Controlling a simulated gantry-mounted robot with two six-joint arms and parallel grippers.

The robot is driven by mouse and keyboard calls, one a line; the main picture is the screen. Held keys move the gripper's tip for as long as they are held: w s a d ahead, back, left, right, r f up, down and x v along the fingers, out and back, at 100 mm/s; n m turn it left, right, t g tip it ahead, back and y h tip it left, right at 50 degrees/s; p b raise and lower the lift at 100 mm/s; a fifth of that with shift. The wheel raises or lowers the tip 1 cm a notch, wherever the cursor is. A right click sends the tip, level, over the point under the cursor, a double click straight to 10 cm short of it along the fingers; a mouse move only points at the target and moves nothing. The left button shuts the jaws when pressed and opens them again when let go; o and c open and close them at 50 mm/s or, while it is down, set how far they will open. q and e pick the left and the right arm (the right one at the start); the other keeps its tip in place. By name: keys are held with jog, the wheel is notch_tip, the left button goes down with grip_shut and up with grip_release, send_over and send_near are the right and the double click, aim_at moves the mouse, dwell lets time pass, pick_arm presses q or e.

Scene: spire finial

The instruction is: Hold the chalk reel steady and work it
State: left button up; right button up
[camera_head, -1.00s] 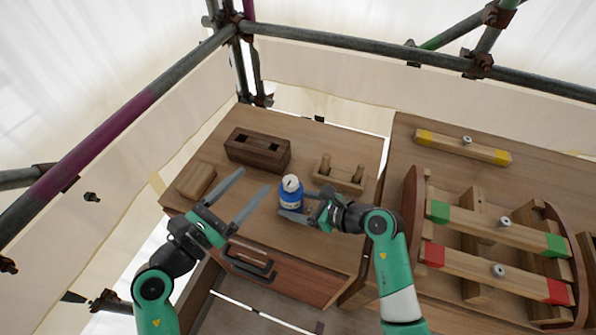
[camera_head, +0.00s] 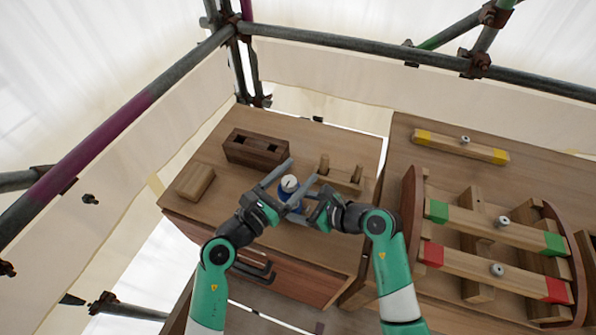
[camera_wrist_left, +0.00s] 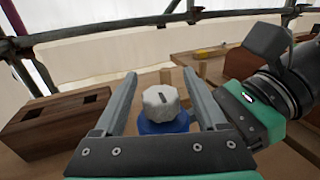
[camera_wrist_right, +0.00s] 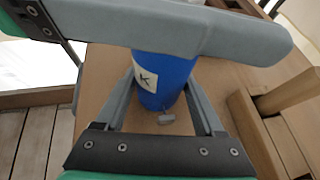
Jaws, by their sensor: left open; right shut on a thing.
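The chalk reel is a blue body (camera_wrist_right: 155,72) with a pale label, topped by a white faceted cap (camera_head: 289,183) with a dark slot. It stands upright on the wooden bench. My right gripper (camera_wrist_right: 163,85) is shut on the blue body from the right, low down. My left gripper (camera_head: 303,169) is open, with one finger on each side of the cap, which shows between the fingers in the left wrist view (camera_wrist_left: 160,101). A small grey tab (camera_wrist_right: 166,119) shows at the reel's lower part. A left finger hides the reel's top in the right wrist view.
A dark slotted wooden block (camera_head: 256,148) and a small wooden block (camera_head: 194,181) lie left of the reel. A pegged wooden holder (camera_head: 342,175) stands behind right. A rack with coloured bars (camera_head: 500,230) fills the right bench. Scaffold tubes (camera_head: 380,50) run behind.

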pick_arm(q)
jog(key=shift+w+d, duration=0.3)
grip_shut()
dwell(0.3)
jog(key=shift+d+f+m+g+h, duration=0.1)
jog(key=shift+m+g+h, duration=0.9)
jog(key=shift+g+h, duration=0.15)
jog(key=shift+s+d+m+g+h, duration=0.15)
jog(key=shift+s+m+g+h, duration=0.1)
jog(key=shift+m+g+h, duration=0.55)
jog(key=shift+s+d+m+g+h, duration=0.2)
jog(key=shift+m+g, duration=0.4)
jog(key=shift+g, duration=0.45)
